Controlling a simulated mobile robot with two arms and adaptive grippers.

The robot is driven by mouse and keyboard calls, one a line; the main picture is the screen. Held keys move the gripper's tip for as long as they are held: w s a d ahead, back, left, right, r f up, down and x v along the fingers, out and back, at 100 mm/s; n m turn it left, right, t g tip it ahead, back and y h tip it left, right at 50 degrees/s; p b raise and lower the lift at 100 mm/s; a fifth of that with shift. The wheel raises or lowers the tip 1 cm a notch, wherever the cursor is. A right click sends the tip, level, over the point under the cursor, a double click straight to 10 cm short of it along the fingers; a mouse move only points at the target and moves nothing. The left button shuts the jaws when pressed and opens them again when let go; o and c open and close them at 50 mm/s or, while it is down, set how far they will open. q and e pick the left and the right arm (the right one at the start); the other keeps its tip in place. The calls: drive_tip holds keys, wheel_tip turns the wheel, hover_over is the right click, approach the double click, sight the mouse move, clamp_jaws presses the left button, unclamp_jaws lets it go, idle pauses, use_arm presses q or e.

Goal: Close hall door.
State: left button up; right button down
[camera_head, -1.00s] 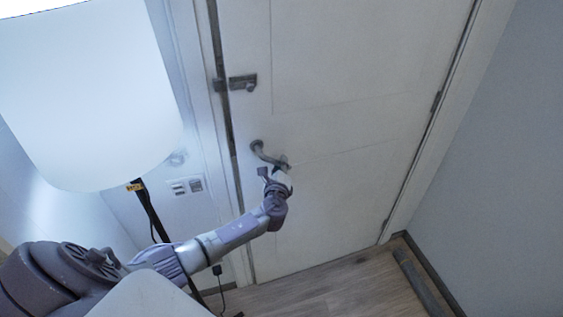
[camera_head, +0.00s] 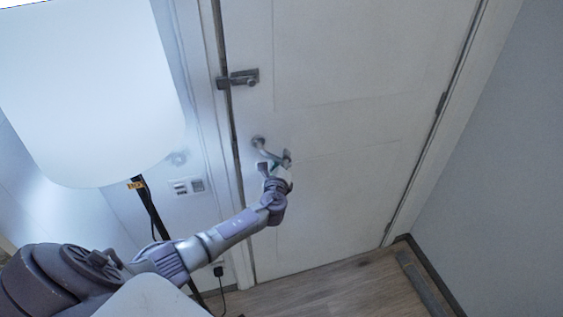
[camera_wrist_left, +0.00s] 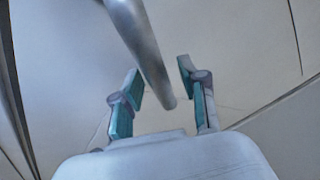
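The white hall door (camera_head: 340,190) stands in its frame in the head view, with a thin dark gap along its left edge; I cannot tell if it is fully latched. Its metal lever handle (camera_head: 265,150) is at the left side of the door. My left gripper (camera_head: 276,163) is at the free end of the handle. In the left wrist view the fingers (camera_wrist_left: 160,72) are spread, with the handle's bar (camera_wrist_left: 143,45) reaching down between them. I see clear space beside the bar, so the fingers are not closed on it. My right gripper is not in view.
A metal latch (camera_head: 238,78) sits above the handle. A large white lamp shade (camera_head: 90,90) on a dark pole (camera_head: 150,210) stands at the left, close to my arm. Wall switches (camera_head: 187,187) are beside the frame. A dark strip (camera_head: 420,283) lies on the wooden floor (camera_head: 340,290).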

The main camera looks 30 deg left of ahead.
use_arm(q)
drive_tip(key=shift+d, duration=0.1)
drive_tip(key=shift+s+d, duration=0.1)
drive_tip(key=shift+s, duration=0.05)
drive_tip(key=v, duration=1.1)
drive_tip(key=shift+s, duration=0.3)
